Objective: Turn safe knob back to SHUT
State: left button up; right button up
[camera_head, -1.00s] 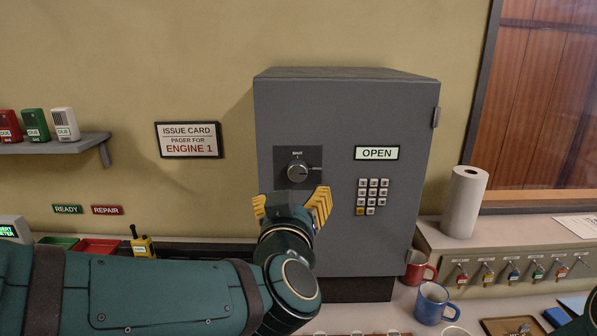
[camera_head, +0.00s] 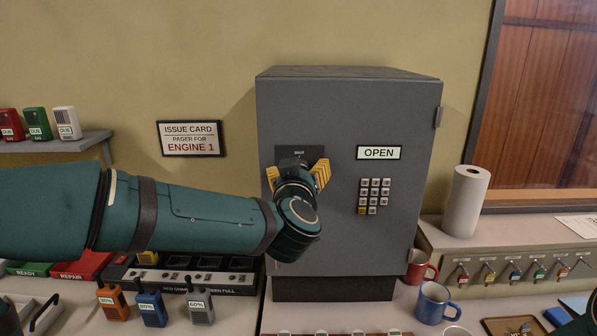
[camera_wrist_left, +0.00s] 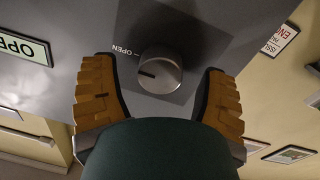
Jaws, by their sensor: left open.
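The grey safe (camera_head: 345,110) stands against the wall with its door closed, and its display (camera_head: 379,153) reads OPEN. The round silver knob (camera_wrist_left: 160,72) sits on a dark plate (camera_head: 312,152); in the head view my gripper hides the knob. In the left wrist view the knob's pointer line faces the OPEN mark. My left gripper (camera_head: 298,176) is open, its yellow fingers on either side of the knob, with visible gaps to it. It also shows in the left wrist view (camera_wrist_left: 160,98). My right gripper is out of view.
A keypad (camera_head: 374,196) is on the safe door right of the knob. A red mug (camera_head: 418,268), a blue mug (camera_head: 434,303) and a paper roll (camera_head: 466,203) stand to the right. Several radios (camera_head: 151,308) stand on the counter at lower left.

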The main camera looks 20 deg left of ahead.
pick_arm(q)
jog(key=c, duration=1.2)
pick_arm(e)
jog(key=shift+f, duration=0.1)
pick_arm(q)
jog(key=shift+a+f+n+y+b, duration=0.1)
jog(key=shift+n+y+b, duration=0.1)
jog(key=shift+n+b, duration=2.6)
jog(key=shift+d+f+n+y+b, duration=0.1)
jog(key=shift+n+y+b, duration=0.1)
jog(key=shift+n+b, duration=2.6)
jog(key=shift+a+f+n+y+b, duration=0.1)
jog(key=shift+n+y+b, duration=0.1)
jog(key=shift+n+b, duration=2.6)
pick_arm(e)
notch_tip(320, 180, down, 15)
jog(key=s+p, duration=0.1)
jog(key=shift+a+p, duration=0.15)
jog(key=shift+p, duration=0.2)
pick_arm(q)
jog(key=shift+n, duration=1)
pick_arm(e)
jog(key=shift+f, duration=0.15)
